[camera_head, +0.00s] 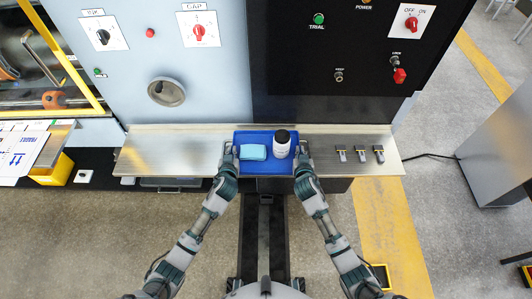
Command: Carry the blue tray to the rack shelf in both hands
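The blue tray (266,138) lies level at the metal ledge of the machine, in the middle of the head view. It carries a light blue block (253,152) on its left and a white bottle with a black cap (282,146) on its right. My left gripper (232,152) is at the tray's left edge and my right gripper (301,152) is at its right edge. The fingers are too small to tell whether they are closed on the rim. I cannot tell whether the tray rests on the ledge or is just above it. No rack shelf is clearly identifiable.
The metal ledge (170,150) runs along the machine front. A control panel with knobs rises behind. A grey cabinet (495,145) stands at the right. A yellow bin (54,171) is at the left. Floor in front is mostly open.

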